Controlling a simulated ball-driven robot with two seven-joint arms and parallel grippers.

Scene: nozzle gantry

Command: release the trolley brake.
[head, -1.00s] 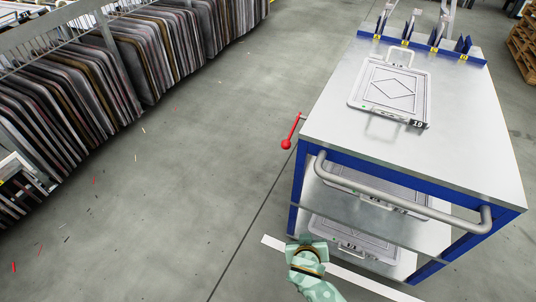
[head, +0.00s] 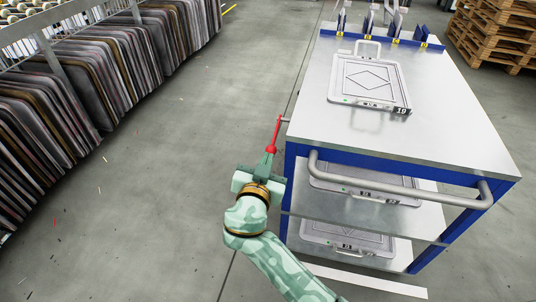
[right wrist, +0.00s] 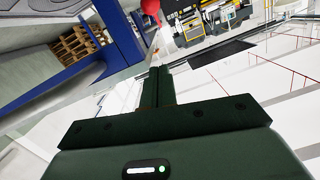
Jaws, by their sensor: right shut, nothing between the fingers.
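The trolley (head: 440,120) is a blue frame with a grey metal top and lower shelves. Its red brake lever (head: 275,133) sticks out at the trolley's left side and ends in a red knob. My right gripper (head: 267,160) is shut and empty, with its fingertips just below the knob in the head view. In the right wrist view the red knob (right wrist: 150,7) shows at the top edge, beyond the shut fingers (right wrist: 160,85). I cannot tell whether the fingers touch it. My left gripper is not in view.
A flat grey case (head: 368,83) marked 10 lies on the trolley top, with more cases on the shelves. A grey push handle (head: 400,184) spans the near end. Racks of upright panels (head: 120,60) stand at the left. Pallets (head: 495,32) stand at the back right.

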